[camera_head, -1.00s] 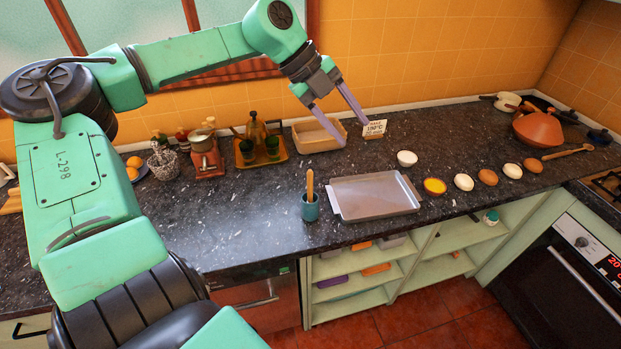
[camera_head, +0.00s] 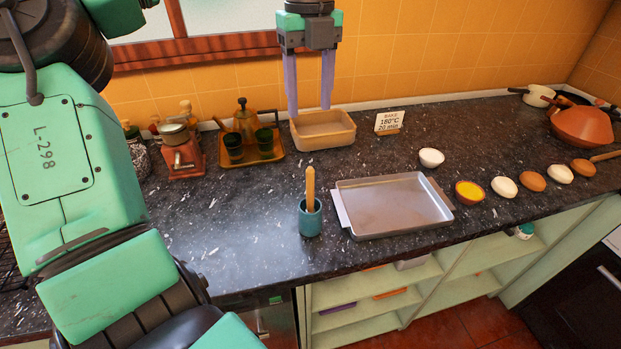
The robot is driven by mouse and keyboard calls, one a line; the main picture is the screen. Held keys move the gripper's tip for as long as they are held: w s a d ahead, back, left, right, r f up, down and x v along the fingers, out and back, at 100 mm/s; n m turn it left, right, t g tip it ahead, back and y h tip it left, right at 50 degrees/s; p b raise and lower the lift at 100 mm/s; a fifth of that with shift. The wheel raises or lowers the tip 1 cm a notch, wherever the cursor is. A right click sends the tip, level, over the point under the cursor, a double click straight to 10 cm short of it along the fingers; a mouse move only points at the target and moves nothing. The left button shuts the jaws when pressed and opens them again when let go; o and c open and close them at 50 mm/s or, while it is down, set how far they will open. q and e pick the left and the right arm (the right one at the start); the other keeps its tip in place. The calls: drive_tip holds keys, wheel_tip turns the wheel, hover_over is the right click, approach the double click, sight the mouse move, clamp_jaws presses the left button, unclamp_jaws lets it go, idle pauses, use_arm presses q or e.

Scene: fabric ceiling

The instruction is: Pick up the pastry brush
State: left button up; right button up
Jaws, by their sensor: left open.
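The pastry brush shows as a wooden handle (camera_head: 310,187) standing nearly upright in a small teal cup (camera_head: 311,218) near the counter's front edge. Its bristle end is hidden inside the cup. My left gripper (camera_head: 309,112) is open and empty, pointing down with two long purple fingers. In the picture it is above the brush, by the tan rectangular box at the back of the counter. It is apart from the brush. My right gripper does not show.
A metal baking tray (camera_head: 392,204) lies right of the cup. The tan box (camera_head: 338,136) and a wooden tray with glasses (camera_head: 226,160) stand behind. A white bowl (camera_head: 431,158), a yolk bowl (camera_head: 469,191) and several eggs are at right. The counter left of the cup is clear.

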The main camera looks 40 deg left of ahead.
use_arm(q)
wheel_tip(320, 180, down, 8)
drive_tip(key=w+a+f+b, duration=0.1)
drive_tip(key=w+b, duration=0.1)
drive_tip(key=b, duration=0.4)
drive_tip(key=p, duration=0.3)
hover_over(310, 210)
drive_tip(key=f, duration=1.3)
drive_tip(key=shift+w+a+f, duration=0.15)
drive_tip(key=shift+w+a, duration=0.1)
clamp_jaws()
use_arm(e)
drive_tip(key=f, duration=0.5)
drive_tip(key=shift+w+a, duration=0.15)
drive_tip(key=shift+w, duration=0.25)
